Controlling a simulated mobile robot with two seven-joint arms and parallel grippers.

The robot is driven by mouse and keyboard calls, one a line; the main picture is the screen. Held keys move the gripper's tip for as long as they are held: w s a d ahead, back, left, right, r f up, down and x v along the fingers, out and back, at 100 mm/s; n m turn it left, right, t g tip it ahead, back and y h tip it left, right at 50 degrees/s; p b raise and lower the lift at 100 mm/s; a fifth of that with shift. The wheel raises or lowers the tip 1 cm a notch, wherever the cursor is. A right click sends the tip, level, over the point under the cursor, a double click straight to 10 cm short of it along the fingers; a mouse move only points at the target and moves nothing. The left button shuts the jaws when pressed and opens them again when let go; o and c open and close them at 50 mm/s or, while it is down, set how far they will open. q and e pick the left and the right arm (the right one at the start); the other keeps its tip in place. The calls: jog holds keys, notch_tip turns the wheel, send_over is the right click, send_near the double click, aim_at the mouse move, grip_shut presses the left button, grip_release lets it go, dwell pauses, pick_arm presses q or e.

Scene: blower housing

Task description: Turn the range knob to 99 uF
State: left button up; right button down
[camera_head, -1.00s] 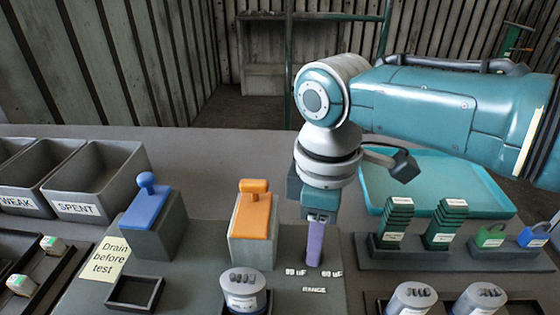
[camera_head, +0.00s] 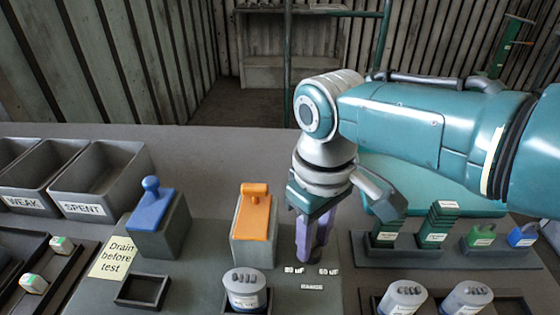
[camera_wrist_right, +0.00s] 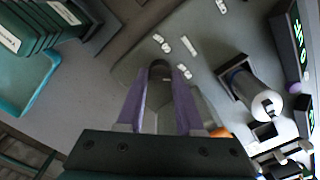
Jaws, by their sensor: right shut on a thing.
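My right gripper (camera_head: 312,242) points down over the grey test panel, behind the range labels. Its two purple fingers are shut on the range knob. In the wrist view the dark top of the range knob (camera_wrist_right: 160,70) shows between the fingertips of the gripper (camera_wrist_right: 160,85). In the head view the fingers hide most of the knob, and I cannot tell where its pointer faces. A RANGE label (camera_head: 312,287) lies in front, with two small uF labels (camera_head: 294,270) (camera_head: 329,271) too blurred to read surely. My left gripper is out of view.
An orange lever block (camera_head: 255,220) stands close left of my right gripper, a blue one (camera_head: 153,205) farther left. A labelled capacitor (camera_head: 245,290) stands in front. Racks of green plates (camera_head: 436,228), padlocks (camera_head: 482,235) and more capacitors (camera_head: 404,298) stand to the right.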

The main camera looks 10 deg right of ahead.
aim_at(313, 244)
dwell(0.4)
jog(key=c, duration=0.5)
grip_release()
jog(key=shift+c, duration=0.2)
notch_tip(313, 244, up, 10)
jog(key=p, duration=0.4)
jog(key=shift+s, duration=0.1)
